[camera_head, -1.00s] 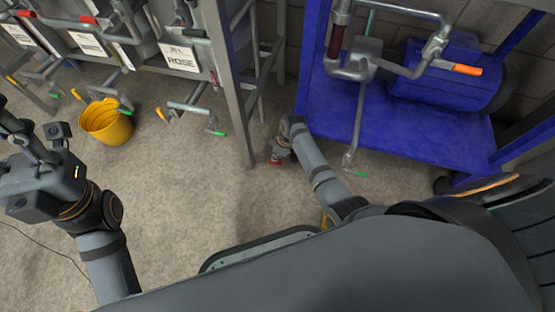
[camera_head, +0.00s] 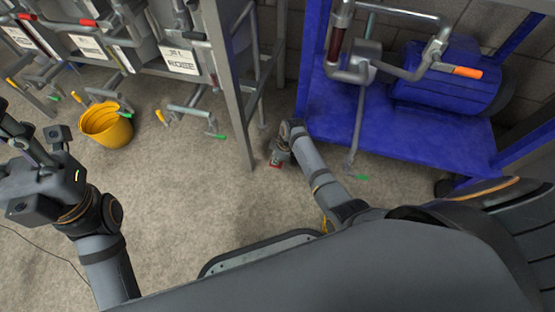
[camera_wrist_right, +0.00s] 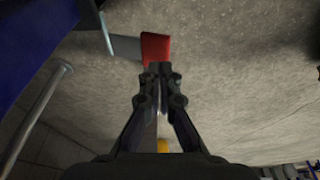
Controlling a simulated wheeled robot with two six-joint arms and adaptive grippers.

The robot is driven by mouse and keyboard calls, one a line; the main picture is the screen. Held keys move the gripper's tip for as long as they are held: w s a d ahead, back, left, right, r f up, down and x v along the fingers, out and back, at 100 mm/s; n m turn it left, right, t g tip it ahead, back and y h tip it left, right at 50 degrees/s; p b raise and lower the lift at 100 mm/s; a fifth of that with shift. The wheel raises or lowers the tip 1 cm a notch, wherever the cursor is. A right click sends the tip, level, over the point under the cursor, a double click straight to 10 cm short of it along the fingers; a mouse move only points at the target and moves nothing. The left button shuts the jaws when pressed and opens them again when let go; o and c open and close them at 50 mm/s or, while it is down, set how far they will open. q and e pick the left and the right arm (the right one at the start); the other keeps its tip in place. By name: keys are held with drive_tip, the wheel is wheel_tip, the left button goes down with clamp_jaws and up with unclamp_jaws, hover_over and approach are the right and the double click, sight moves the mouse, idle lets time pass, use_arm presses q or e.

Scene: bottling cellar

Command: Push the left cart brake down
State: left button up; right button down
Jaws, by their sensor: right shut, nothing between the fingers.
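The left cart brake is a red pedal (camera_head: 275,166) low above the floor, beside the lower left corner of the blue cart. In the right wrist view the red pedal (camera_wrist_right: 155,47) sits on a grey arm just beyond my fingertips. My right gripper (camera_wrist_right: 160,69) is shut and empty, its tips at the pedal's edge; I cannot tell whether they touch. In the head view my right gripper (camera_head: 279,156) points down and partly hides the pedal. My left gripper (camera_head: 18,140) is at the left edge, partly cut off, far from the pedal; its opening is unclear.
The blue cart (camera_head: 395,130) carries a blue motor (camera_head: 445,80) and pipes. A grey tank-stand leg (camera_head: 232,100) stands close left of my right gripper. A yellow bucket (camera_head: 107,125) stands on the floor at left.

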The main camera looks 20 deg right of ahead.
drive_tip(key=shift+f+b, duration=1.45)
drive_tip(key=shift+f, duration=0.85)
wheel_tip(320, 180, up, 3)
drive_tip(key=p, duration=0.3)
drive_tip(key=shift+r, duration=0.1)
wheel_tip(320, 180, up, 3)
drive_tip(key=p, duration=0.4)
